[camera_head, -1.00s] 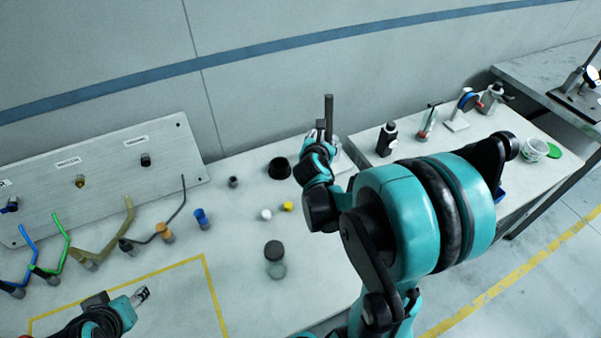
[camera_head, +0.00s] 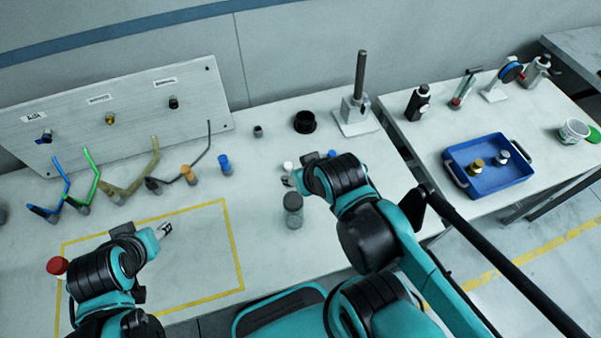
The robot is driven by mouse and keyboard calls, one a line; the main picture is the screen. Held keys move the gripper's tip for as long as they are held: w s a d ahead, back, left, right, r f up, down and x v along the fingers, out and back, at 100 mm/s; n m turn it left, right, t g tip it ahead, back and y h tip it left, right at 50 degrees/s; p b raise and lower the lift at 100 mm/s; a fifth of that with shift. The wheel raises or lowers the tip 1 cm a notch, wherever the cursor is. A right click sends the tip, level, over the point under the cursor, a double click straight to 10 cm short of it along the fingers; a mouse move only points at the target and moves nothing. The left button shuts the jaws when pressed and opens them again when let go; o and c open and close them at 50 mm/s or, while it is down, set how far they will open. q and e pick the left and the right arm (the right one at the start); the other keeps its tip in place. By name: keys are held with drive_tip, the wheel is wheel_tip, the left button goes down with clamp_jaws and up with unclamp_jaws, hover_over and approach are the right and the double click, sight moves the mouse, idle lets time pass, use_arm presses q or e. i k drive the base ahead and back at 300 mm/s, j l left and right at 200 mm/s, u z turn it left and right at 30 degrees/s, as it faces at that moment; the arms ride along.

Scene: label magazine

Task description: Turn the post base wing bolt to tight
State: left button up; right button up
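The post (camera_head: 361,75) is a dark grey upright rod at the back right of the bench. It stands in a light grey clamp block on a flat post base (camera_head: 356,120). The wing bolt is too small to make out at the block, so I cannot tell how tight it is. My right gripper (camera_head: 293,181) is in front of the post and to its left, apart from it, low over the bench by a small white cap. Its fingers are too small to read. My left gripper (camera_head: 164,230) is over the yellow-taped area, far from the post, with no object seen in it.
A grey-lidded jar (camera_head: 293,210) is close to my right gripper. A blue tray (camera_head: 490,185) with fittings is on the right table. A hose panel (camera_head: 110,118) stands at the back left.

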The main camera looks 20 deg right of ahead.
sight(362, 106)
drive_tip(key=k+l+z, duration=0.1)
drive_tip(key=z, duration=0.3)
drive_tip(key=l+z, duration=0.1)
drive_tip(key=z, duration=0.3)
drive_tip(key=k+l+z, duration=0.1)
drive_tip(key=z, duration=0.3)
drive_tip(key=i+l, duration=0.1)
drive_tip(key=l, duration=0.3)
drive_tip(key=i+l+z, duration=0.15)
drive_tip(key=l, duration=0.2)
